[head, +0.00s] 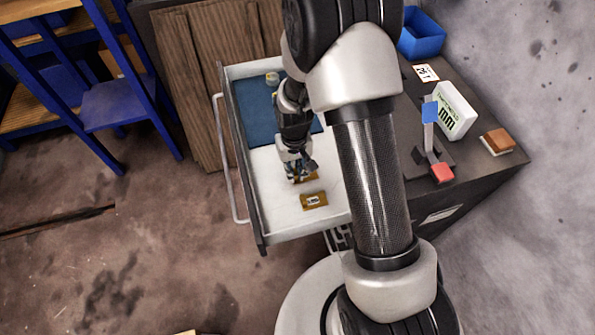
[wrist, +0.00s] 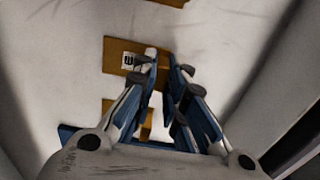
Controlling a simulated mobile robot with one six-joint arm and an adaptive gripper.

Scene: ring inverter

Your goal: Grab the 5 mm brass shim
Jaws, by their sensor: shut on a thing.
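My gripper (head: 303,170) reaches down into the open drawer, with its fingers close together. In the wrist view, the fingertips (wrist: 165,57) are at the right end of a brass shim (wrist: 113,57) with a white label, and they are shut on it. The label is too blurred to read its thickness. In the head view, this brass piece (head: 311,178) shows partly under the fingers. Another labelled brass shim (head: 314,201) lies flat on the drawer floor nearby. The wrist view also shows a brass piece partly behind the fingers (wrist: 112,105) and an edge of one at the top (wrist: 174,2).
The drawer (head: 275,215) has a white floor and raised walls, with a blue mat (head: 258,115) at its far end. On the dark cabinet top stand a blue bin (head: 421,35), a white box (head: 455,110), a red-and-blue lever device (head: 430,140) and a brown block (head: 498,140).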

